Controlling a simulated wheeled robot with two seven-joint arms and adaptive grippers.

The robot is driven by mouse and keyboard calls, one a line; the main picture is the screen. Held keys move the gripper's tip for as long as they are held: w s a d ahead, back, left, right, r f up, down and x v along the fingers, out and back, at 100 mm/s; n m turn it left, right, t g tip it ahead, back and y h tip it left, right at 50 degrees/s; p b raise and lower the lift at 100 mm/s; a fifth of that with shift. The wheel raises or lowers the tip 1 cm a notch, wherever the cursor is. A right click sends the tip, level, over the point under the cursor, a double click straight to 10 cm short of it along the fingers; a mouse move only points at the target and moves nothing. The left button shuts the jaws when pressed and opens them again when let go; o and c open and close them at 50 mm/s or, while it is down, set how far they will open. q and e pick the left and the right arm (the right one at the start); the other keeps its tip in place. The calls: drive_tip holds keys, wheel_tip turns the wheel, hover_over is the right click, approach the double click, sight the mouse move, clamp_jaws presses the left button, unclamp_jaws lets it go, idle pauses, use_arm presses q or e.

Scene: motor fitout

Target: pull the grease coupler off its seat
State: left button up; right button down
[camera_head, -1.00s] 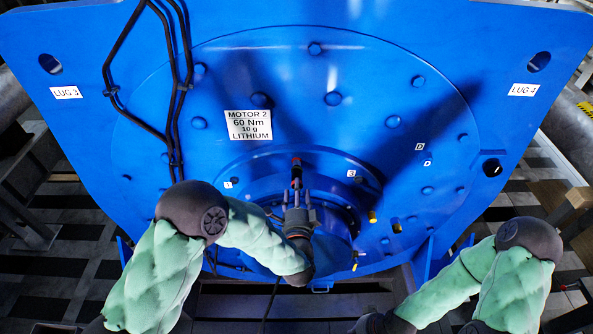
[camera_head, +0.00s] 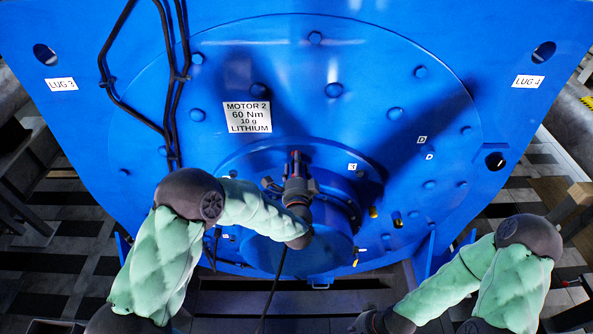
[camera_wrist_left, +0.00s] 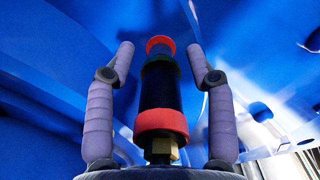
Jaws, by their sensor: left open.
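The grease coupler (camera_wrist_left: 161,90) shows in the left wrist view as a dark cylinder with a red collar near each end and a brass nut at its near end. In the head view its red and dark end (camera_head: 295,158) stands out in front of the blue motor face. My left gripper (camera_head: 296,176) is open around it. In the left wrist view the two fingers (camera_wrist_left: 159,50) stand on either side, with a gap to the coupler on both sides. The coupler's seat cannot be made out.
The blue motor face (camera_head: 400,80) fills the middle, with bolts and a white label (camera_head: 247,117). Black cables (camera_head: 165,80) run down its left part. Small brass fittings (camera_head: 373,212) sit right of the gripper. A thin dark hose (camera_head: 272,290) hangs below.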

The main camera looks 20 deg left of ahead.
use_arm(q)
drive_tip(key=shift+w+a, duration=0.15)
drive_tip(key=shift+w, duration=0.45)
idle(0.9)
clamp_jaws()
drive_tip(key=shift+s, duration=0.1)
drive_tip(key=shift+p+v, duration=0.4)
drive_tip(key=shift+v, duration=2.55)
drive_tip(key=shift+r, duration=0.1)
